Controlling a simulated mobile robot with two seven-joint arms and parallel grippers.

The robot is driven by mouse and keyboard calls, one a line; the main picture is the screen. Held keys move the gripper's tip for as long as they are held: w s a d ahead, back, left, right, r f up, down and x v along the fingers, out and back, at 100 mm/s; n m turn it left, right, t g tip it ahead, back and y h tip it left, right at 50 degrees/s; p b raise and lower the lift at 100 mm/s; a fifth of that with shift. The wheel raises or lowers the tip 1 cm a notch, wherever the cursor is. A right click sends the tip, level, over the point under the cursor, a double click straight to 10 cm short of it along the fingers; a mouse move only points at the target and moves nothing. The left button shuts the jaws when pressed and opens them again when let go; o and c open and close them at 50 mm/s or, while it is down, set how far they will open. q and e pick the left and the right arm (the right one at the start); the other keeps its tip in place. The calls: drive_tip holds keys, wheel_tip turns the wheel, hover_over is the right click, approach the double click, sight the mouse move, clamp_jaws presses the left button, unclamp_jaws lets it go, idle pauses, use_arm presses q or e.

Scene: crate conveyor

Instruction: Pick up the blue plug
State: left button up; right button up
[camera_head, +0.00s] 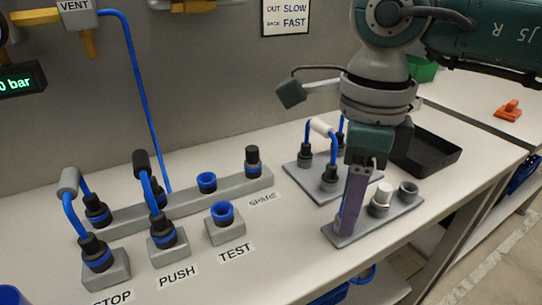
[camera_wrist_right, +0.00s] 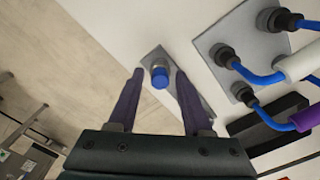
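The blue plug (camera_wrist_right: 160,78) stands in a grey base plate (camera_wrist_right: 153,56) in the right wrist view. In the head view it is hidden behind my right gripper (camera_head: 347,217). My right gripper points down at the near end of that plate (camera_head: 368,224). Its two purple fingers are apart, one on each side of the plug in the right wrist view (camera_wrist_right: 160,74), with visible gaps. I cannot tell how far the fingertips reach down beside it. My left gripper is not in view.
On the same plate stand a white plug (camera_head: 382,194) and a grey socket (camera_head: 408,189). A plate with hose couplings (camera_head: 316,180) is just behind, and a black tray (camera_head: 432,154) lies at right. STOP, PUSH and TEST blocks (camera_head: 224,229) stand left; bare table lies between.

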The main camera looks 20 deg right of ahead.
clamp_jaws()
idle(0.4)
wheel_tip(320, 180, up, 20)
drive_tip(key=p, duration=0.2)
idle(0.4)
